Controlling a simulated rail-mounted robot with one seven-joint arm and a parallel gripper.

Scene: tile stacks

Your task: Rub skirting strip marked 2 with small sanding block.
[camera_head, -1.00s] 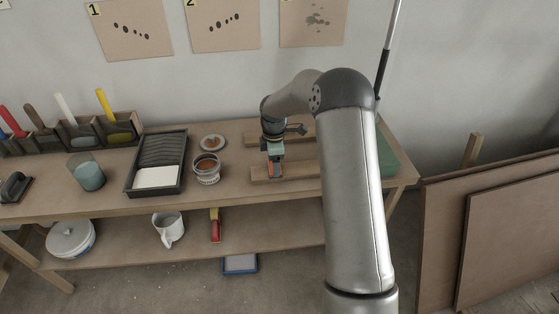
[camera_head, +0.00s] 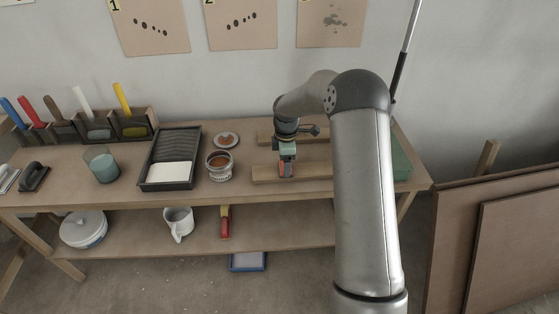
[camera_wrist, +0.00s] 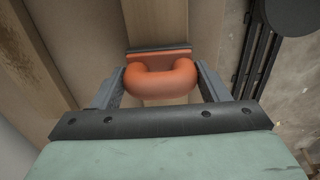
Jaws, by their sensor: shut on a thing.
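My gripper (camera_head: 287,168) is shut on the small sanding block, its jaws either side of the orange handle (camera_wrist: 160,80). The block (camera_head: 286,171) is at the front wooden strip (camera_head: 315,171), left of that strip's middle. In the wrist view the strip (camera_wrist: 158,22) runs away beneath the block. The block looks to be on the strip or just above it; I cannot tell if they touch. A second strip (camera_head: 265,136) lies farther back, partly hidden by my arm. No number is readable on either strip.
A paint cup (camera_head: 219,170) and a black roller tray (camera_head: 150,184) stand left of the strips. A green item (camera_head: 401,162) lies at the bench's right end, partly behind my arm. Brown boards (camera_head: 450,235) lean at the right. Numbered sheets (camera_head: 241,24) hang on the wall.

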